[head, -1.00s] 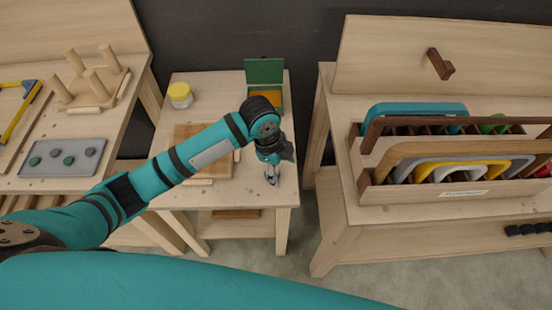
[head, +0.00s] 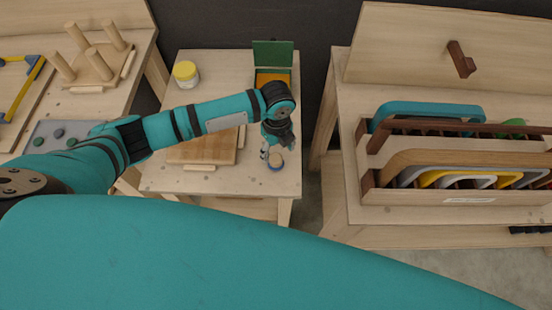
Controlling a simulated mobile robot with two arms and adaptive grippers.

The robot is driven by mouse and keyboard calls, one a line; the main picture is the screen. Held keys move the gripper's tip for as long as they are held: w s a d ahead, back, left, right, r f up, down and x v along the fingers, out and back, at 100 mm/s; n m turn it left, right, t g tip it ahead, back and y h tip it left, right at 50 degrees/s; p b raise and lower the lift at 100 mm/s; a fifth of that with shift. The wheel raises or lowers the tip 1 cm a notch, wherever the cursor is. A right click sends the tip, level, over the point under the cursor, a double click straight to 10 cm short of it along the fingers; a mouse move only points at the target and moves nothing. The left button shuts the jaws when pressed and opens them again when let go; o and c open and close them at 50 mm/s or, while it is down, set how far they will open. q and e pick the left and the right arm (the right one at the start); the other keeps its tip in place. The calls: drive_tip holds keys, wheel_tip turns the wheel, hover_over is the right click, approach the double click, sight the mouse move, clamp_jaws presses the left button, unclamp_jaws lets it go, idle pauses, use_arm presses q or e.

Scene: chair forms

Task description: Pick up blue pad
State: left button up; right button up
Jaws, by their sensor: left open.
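My left arm reaches over the small middle table (head: 240,183). Its gripper (head: 270,154) points down near the table's right front part and is open. A small round thing with a blue edge and a tan middle (head: 276,163) shows right at the fingertips; it may be the blue pad, but it is too small to be sure. I cannot tell whether the fingers touch it. A grey tray (head: 45,130) with green and dark round pads (head: 58,133) lies on the left bench, partly hidden by my arm. My right gripper is not in view.
The middle table also holds a wooden board (head: 205,150), a yellow-lidded jar (head: 186,73) and an open green box (head: 272,60). A pegged wooden stand (head: 97,68) is on the left bench. A rack of curved chair parts (head: 455,190) stands on the right bench.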

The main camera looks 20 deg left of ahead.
sight(276, 158)
use_arm(q)
drive_tip(key=shift+s+f, duration=0.1)
drive_tip(key=shift+f, duration=0.4)
wheel_tip(276, 158, down, 4)
drive_tip(key=shift+f+p, duration=0.25)
drive_tip(key=shift+p, duration=0.5)
drive_tip(key=shift+f, duration=0.2)
clamp_jaws()
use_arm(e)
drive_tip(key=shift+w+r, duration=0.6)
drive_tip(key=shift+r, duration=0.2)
use_arm(q)
drive_tip(key=shift+r, duration=0.2)
drive_tip(key=shift+r, duration=0.2)
drive_tip(key=r, duration=0.1)
drive_tip(key=r+b, duration=0.1)
drive_tip(key=shift+s+r, duration=0.3)
drive_tip(key=shift+r, duration=0.05)
drive_tip(key=s+d+r+b, duration=0.1)
drive_tip(key=s+d+b, duration=0.1)
drive_tip(key=s, duration=1.3)
drive_tip(key=shift+d+r+b, duration=0.3)
drive_tip(key=shift+d+b, duration=0.1)
drive_tip(key=shift+d, duration=0.25)
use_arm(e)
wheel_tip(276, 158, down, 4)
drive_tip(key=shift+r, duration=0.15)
